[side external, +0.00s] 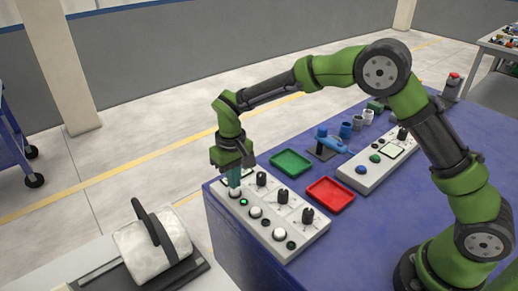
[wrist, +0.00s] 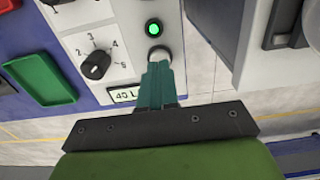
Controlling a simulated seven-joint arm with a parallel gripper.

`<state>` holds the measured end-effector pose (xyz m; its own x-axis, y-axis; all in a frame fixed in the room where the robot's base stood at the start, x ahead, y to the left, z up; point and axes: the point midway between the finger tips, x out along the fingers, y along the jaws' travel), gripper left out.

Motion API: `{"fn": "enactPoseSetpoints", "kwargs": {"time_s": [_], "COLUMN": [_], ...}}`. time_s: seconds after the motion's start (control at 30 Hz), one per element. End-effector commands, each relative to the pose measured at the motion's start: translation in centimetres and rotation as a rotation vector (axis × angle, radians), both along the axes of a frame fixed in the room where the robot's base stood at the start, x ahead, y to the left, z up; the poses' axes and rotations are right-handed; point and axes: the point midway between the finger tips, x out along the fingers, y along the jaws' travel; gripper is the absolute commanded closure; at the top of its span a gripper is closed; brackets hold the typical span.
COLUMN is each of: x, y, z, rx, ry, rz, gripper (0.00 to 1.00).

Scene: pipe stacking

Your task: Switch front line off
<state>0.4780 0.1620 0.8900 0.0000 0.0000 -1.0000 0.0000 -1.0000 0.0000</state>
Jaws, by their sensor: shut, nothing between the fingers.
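A grey control panel (side external: 298,240) lies along the near edge of the blue table. It carries black rotary knobs, several white round buttons and small lamps. One lamp (side external: 243,202) glows green; the other lamps look dark. In the wrist view the lit green lamp (wrist: 154,28) sits just beyond a white button (wrist: 158,54). My gripper (side external: 235,187) is shut and empty, pointing down at the end button beside the lit lamp. In the wrist view its teal fingertips (wrist: 158,72) are at this button and hide part of it. I cannot tell whether they touch or press it.
A numbered knob (wrist: 96,64) and a small display (wrist: 124,95) are beside the fingers. A green tray (side external: 291,162) and a red tray (side external: 330,194) lie behind the panel. A second panel (side external: 375,165), a blue tool (side external: 330,143) and cups (side external: 357,122) stand farther back.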

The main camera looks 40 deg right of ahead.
Motion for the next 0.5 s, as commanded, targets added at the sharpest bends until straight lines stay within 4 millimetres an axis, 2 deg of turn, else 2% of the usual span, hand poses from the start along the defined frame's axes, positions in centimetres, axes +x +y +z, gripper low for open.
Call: {"fn": "enactPoseSetpoints", "kwargs": {"time_s": [0.5], "x": [0.00], "y": [0.00], "z": [-0.41], "rx": [0.000], "ry": [0.000], "rz": [0.000], "gripper": [1.00]}}
